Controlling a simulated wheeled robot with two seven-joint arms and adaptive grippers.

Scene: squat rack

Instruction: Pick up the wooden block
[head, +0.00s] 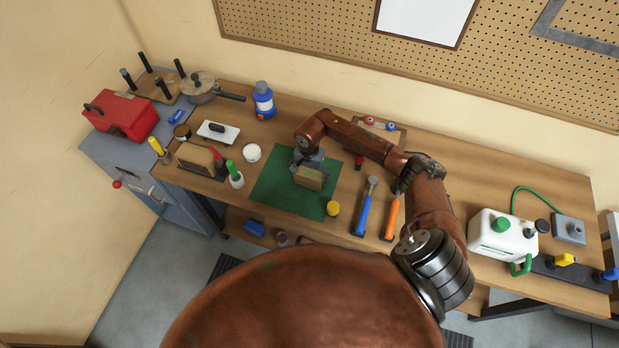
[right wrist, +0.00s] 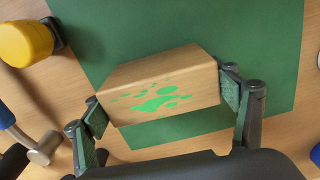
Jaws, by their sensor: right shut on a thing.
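The wooden block (head: 309,178) is a light tan block over the green mat (head: 270,186) in the middle of the workbench. In the right wrist view the wooden block (right wrist: 160,85) shows green paint splotches on one face and sits tilted between the finger pads. My right gripper (head: 306,167) is shut on it, with one finger pad at each end of the block (right wrist: 165,100). I cannot tell whether the block touches the mat or is just above it. My left gripper is not in view.
A yellow-topped item (head: 333,208) stands at the mat's right corner. A blue-handled hammer (head: 367,205) and an orange-handled tool (head: 392,215) lie to the right. A green-capped bottle (head: 235,175) and a white round container (head: 252,153) stand left. A white jug (head: 495,238) stands far right.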

